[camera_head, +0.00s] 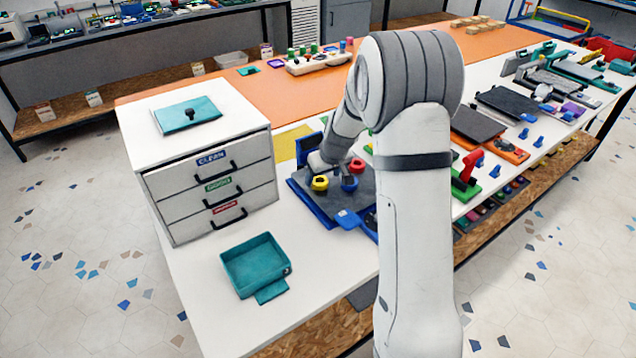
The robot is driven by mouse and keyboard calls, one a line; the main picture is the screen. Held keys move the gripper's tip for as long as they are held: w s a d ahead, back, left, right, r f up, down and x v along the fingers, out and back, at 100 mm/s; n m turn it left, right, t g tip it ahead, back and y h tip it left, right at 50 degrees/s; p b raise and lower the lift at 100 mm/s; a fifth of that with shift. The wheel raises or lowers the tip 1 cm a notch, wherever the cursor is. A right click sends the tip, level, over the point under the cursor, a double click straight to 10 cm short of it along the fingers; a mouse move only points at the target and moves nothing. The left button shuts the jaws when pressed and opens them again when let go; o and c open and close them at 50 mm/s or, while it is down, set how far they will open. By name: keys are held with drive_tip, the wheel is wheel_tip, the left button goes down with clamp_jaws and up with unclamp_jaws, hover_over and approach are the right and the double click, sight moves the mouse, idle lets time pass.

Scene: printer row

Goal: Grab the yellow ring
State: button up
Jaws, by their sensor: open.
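The yellow ring (320,183) sits on a dark grey plate (304,184) with a blue edge, on the white bench. A blue ring (349,184) lies to its right and a red ring (357,166) a little behind that. My arm reaches down from the upper right. My gripper (331,168) is over the plate, just behind and above the yellow ring, open and not closed on it. The fingertips are small and partly hidden by my wrist, so I cannot tell if they touch anything.
A white three-drawer cabinet (262,184) with a teal plate (180,116) on top stands left. A teal open tray (256,262) sits in front. A blue tab (348,219) juts from the plate's front. Several printer parts crowd the right; bare bench lies front left.

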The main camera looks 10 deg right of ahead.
sight(321, 178)
drive_tip(key=shift+x, duration=1.55)
drive_tip(key=shift+w, duration=0.1)
drive_tip(key=c, duration=1.1)
